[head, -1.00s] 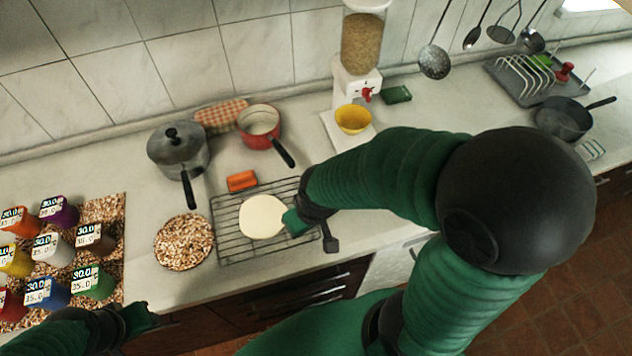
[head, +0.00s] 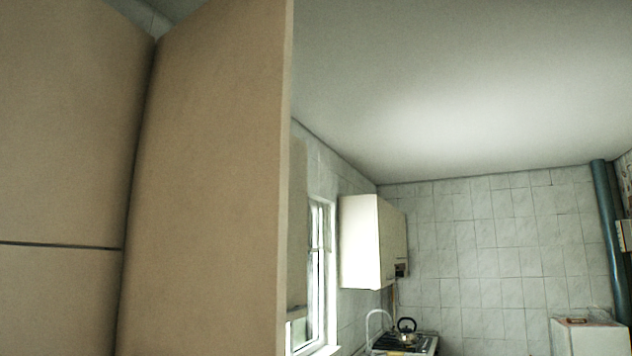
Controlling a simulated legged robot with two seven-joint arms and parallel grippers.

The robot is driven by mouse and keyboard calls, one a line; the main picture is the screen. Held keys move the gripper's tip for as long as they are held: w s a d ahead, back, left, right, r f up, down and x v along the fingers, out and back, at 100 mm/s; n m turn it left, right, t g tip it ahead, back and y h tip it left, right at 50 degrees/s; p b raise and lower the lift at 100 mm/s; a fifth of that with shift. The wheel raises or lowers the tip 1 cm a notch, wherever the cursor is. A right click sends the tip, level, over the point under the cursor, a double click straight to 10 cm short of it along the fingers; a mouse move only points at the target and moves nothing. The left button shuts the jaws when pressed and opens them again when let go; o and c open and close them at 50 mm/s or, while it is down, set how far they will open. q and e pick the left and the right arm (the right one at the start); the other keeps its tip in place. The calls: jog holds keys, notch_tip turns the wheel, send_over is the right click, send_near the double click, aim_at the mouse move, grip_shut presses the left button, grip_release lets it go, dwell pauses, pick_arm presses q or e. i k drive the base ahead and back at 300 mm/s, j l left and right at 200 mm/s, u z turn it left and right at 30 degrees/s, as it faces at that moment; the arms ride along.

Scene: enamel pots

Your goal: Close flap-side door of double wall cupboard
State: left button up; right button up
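A beige wall cupboard fills the left of the head view, very close. Its flat front (head: 60,140) is split by a thin horizontal gap into an upper and a lower panel. A tall beige panel (head: 205,190) stands at an angle to this front and shows a thin pale vertical edge. It looks like a door standing open, but I cannot tell for sure, and its hinge is not clearly visible. What lies behind this panel is hidden. Neither of my grippers is in view.
Farther off, a white wall cupboard (head: 365,240) hangs beside a window (head: 318,265). Below it are a faucet (head: 375,322), a kettle (head: 406,328) and a stove (head: 415,343). A dark pipe (head: 608,240) runs down the right. The space right of the tall panel looks open.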

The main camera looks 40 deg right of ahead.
aim_at(204, 265)
jog(key=z, duration=0.75)
